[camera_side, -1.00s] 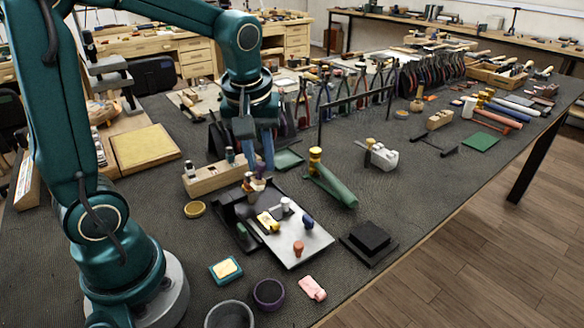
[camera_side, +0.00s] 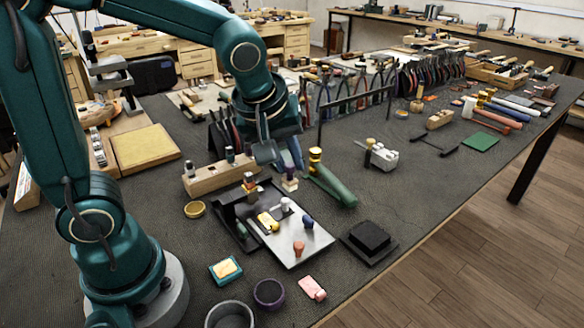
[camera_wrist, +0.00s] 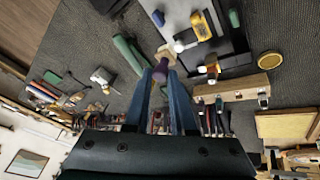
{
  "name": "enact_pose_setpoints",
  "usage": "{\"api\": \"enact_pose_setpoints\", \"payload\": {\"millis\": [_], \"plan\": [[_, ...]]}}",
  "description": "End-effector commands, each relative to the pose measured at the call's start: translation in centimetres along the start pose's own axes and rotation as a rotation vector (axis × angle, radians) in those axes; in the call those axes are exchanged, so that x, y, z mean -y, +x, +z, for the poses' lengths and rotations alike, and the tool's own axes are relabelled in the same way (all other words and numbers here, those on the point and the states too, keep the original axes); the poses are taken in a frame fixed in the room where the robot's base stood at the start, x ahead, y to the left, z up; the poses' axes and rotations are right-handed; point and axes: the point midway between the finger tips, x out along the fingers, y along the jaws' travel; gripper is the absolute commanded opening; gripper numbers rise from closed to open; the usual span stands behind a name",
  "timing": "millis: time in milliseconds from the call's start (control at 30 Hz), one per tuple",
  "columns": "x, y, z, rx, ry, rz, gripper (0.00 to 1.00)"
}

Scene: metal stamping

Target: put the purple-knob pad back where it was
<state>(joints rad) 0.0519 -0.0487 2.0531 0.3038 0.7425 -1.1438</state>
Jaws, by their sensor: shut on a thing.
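My gripper (camera_side: 290,163) is shut on the purple-knob pad (camera_side: 289,183) and holds it upright, pad downward. In the side view it hangs in the air behind the metal plate (camera_side: 284,251), left of the green-handled tool (camera_side: 330,186). In the wrist view my gripper (camera_wrist: 166,76) pinches the purple knob (camera_wrist: 162,70), and the pale pad end (camera_wrist: 167,53) shows beyond the fingertips.
A black square block (camera_side: 369,236) lies to the right. A yellow dish (camera_side: 195,209) is at left.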

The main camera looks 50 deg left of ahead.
Motion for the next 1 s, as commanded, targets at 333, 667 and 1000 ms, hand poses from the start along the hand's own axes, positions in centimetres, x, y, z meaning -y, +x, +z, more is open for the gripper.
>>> {"api": "enact_pose_setpoints", "payload": {"millis": [333,667,1000], "plan": [[-3.0,1.8,4.6,-0.013,0.024,0.026,0.0],[-6.5,4.2,10.0,-0.016,0.018,0.025,0.0],[-6.6,6.6,11.8,-0.017,0.014,0.02,0.0]]}}
